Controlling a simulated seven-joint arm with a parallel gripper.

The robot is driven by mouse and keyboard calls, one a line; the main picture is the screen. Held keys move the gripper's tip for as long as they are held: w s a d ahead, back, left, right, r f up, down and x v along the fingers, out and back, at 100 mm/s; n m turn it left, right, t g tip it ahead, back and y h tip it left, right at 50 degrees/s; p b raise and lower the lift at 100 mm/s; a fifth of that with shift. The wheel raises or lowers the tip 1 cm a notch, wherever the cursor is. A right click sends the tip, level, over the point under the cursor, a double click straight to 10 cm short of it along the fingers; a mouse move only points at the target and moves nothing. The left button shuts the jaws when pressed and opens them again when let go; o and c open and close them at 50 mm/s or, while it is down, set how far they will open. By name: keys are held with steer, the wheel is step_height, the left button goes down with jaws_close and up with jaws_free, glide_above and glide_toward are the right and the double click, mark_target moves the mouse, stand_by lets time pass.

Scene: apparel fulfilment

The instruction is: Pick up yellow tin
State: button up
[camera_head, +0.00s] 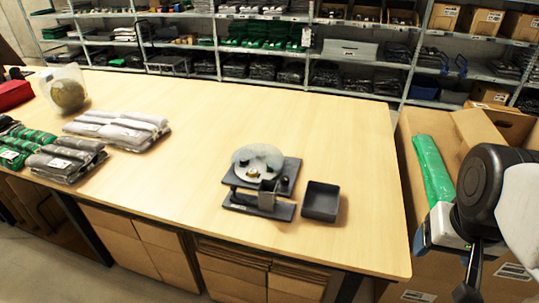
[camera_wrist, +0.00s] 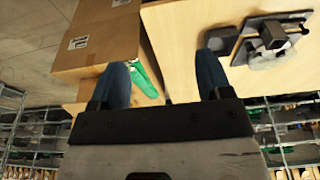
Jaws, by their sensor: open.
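No yellow tin shows clearly. A small yellowish round item (camera_head: 252,172) sits on the dark device with a clear disc (camera_head: 288,178) on the table; it is too small to tell what it is. The device also shows at the upper right of the wrist view (camera_wrist: 285,30). My gripper (camera_wrist: 163,62) is open and empty, its two blue fingers apart. It is off the table's right end, apart from the device, with cardboard boxes and the table edge beyond it in the wrist view.
An empty black tray (camera_head: 320,201) stands right of the device. Folded packed garments (camera_head: 118,128), a clear bag with a round item (camera_head: 65,90) and a red item (camera_head: 14,95) lie at left. An open carton (camera_head: 487,128) with a green packet (camera_head: 432,168) stands right. The table's middle is clear.

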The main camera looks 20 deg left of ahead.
steer(key=w+a+r+n, duration=0.1)
steer(key=w+a+n, duration=0.25)
steer(key=w, duration=0.45)
steer(key=w+a+r+n, duration=0.15)
steer(key=w+a, duration=0.25)
steer(key=w, duration=0.4)
steer(key=n+g, duration=0.3)
steer(key=n, duration=1.2)
glide_above(252, 171)
step_height(252, 171, down, 27)
steer(key=shift+r, duration=0.2)
steer(key=shift+a+f, duration=0.2)
steer(key=shift+f, duration=0.05)
steer(key=shift+f, duration=0.1)
steer(key=shift+f, duration=1.2)
steer(key=shift+f, duration=0.1)
steer(key=shift+d+f, duration=0.1)
steer(key=shift+f, duration=2.4)
